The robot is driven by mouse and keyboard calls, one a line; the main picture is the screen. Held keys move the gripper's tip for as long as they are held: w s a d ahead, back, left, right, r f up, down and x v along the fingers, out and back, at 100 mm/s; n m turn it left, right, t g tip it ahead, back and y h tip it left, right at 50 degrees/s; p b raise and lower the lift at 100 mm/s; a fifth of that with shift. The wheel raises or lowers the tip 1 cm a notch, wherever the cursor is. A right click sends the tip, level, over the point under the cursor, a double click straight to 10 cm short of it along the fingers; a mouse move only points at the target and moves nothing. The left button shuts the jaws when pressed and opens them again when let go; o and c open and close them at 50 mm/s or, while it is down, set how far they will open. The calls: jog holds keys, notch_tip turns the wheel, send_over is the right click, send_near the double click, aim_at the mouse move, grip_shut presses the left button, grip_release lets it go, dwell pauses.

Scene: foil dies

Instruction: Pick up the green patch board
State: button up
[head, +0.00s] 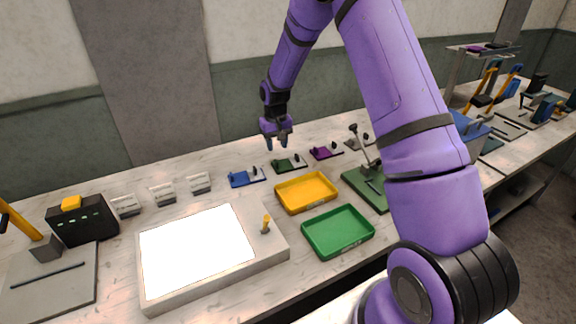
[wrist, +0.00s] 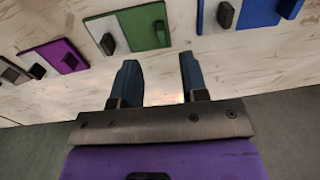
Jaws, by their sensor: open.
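The green patch board (head: 290,163) lies flat on the bench, between a blue board and a purple board. It is a small plate, part green and part pale, with a dark upright block on it. In the wrist view the green patch board (wrist: 147,27) is at the top, beyond the fingertips and slightly left. My gripper (head: 277,143) hangs above the bench just behind the board. In the wrist view my gripper (wrist: 160,72) has its two blue fingers apart with nothing between them.
The blue board (head: 247,177) and purple board (head: 325,153) flank it closely. A yellow tray (head: 334,202) and a green tray (head: 337,252) stand in front. A green-based press (head: 352,190) is to the right. A light panel (head: 150,294) fills the front left. The wall rises behind the bench.

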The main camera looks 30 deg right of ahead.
aim_at(276, 161)
jog(key=f, duration=0.8)
jog(key=shift+w, duration=0.4)
grip_shut()
